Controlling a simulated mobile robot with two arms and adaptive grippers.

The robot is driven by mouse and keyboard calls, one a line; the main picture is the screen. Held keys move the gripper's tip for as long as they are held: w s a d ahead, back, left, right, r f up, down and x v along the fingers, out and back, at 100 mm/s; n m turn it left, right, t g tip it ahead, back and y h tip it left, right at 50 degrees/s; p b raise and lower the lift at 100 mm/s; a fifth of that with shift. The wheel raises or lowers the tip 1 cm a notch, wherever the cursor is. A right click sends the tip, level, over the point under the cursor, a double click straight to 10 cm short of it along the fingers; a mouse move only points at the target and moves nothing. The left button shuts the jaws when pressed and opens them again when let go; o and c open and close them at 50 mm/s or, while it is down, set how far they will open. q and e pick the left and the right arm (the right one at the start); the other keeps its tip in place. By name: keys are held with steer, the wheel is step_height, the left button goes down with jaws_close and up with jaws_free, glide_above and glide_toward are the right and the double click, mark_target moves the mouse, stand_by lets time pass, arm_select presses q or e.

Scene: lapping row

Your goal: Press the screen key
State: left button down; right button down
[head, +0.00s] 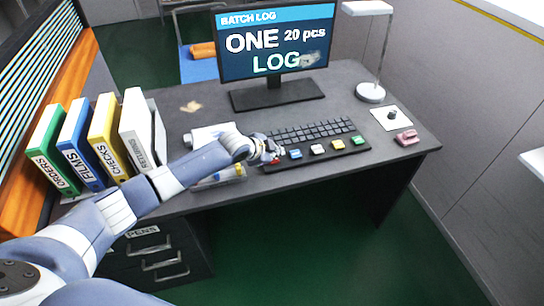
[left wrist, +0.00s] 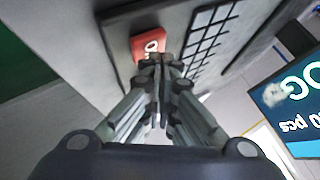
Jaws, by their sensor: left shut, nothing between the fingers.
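The screen (head: 275,40) reads "BATCH LOG", "ONE", "20 pcs" and "LOG". My left gripper (head: 273,156) is shut and empty at the strip's left end. In the left wrist view its fingertips (left wrist: 161,62) are at the edge of the red key (left wrist: 148,44), whose lettering begins with "O". I cannot tell whether they touch it. My right gripper is out of view.
The keyboard (head: 312,131) lies behind the strip. Several upright binders (head: 100,135) stand at the left. A clear tray (head: 220,178) lies under my left forearm.

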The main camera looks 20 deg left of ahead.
mark_target(275, 160)
arm_select(q)
step_height(275, 160, up, 6)
steer(key=p, duration=0.5)
steer(key=shift+p, duration=0.35)
